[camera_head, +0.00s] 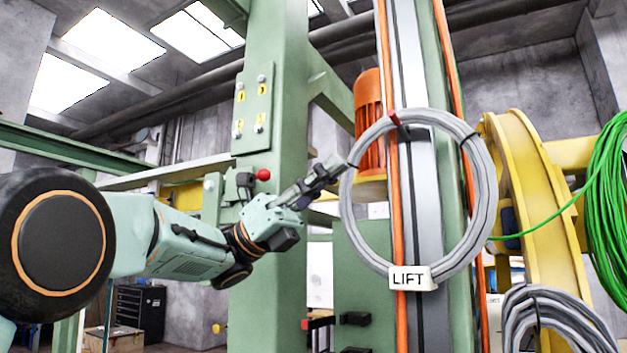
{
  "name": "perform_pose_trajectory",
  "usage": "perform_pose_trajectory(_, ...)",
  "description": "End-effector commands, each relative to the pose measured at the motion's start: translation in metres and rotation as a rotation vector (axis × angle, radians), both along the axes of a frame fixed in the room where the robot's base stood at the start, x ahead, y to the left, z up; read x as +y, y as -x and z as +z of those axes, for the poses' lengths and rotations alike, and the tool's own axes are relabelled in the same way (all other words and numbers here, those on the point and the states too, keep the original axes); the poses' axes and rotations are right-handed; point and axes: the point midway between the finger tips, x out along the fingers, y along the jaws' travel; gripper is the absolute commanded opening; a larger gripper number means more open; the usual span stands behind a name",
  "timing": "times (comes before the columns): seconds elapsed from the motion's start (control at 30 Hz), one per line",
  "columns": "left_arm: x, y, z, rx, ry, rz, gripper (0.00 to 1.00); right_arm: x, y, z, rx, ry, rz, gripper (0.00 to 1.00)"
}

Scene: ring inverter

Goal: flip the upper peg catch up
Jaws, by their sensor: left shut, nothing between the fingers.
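My left gripper (330,168) reaches in from the left and is shut and empty. Its fingertips are close to the left side of a grey cable ring (348,215); I cannot tell whether they touch it. The ring hangs upright in front of a vertical rail (420,250). A white tag reading LIFT (409,278) is at its bottom. A small red piece (394,119) shows at the ring's top, beside a dark part at the rail. I cannot clearly make out the upper peg catch or its position. My right gripper is not in view.
A green column (275,90) with a red knob (263,174) stands behind my left gripper. Orange cables (398,200) run along the rail. A yellow wheel-like frame (545,220), a green cable coil (606,190) and a second grey coil (550,305) are at the right.

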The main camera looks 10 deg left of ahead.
Motion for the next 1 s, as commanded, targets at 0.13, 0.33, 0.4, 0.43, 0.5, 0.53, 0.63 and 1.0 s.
perform_pose_trajectory(0.13, -0.025, 0.006, 0.018, -0.001, -0.003, -0.002, 0.0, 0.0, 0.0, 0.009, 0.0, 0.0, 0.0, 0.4)
perform_pose_trajectory(0.33, -0.05, 0.012, 0.036, 0.0, -0.001, 0.0, 0.0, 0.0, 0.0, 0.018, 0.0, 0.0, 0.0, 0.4)
perform_pose_trajectory(0.4, -0.056, 0.014, 0.04, -0.001, -0.001, -0.001, 0.0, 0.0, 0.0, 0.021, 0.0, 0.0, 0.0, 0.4)
perform_pose_trajectory(0.43, -0.058, 0.015, 0.042, -0.001, -0.001, -0.001, 0.0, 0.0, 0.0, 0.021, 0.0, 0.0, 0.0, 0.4)
perform_pose_trajectory(0.5, -0.062, 0.016, 0.044, -0.001, 0.001, 0.0, 0.0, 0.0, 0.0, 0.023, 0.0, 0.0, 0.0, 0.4)
perform_pose_trajectory(0.53, -0.063, 0.016, 0.045, -0.001, 0.001, 0.001, 0.0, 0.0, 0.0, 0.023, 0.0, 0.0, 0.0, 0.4)
perform_pose_trajectory(0.63, -0.066, 0.017, 0.046, -0.001, 0.001, 0.001, 0.0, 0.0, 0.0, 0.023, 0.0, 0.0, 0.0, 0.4)
perform_pose_trajectory(1.0, -0.065, 0.016, 0.045, 0.002, 0.001, 0.0, 0.0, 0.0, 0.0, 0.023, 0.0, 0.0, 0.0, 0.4)
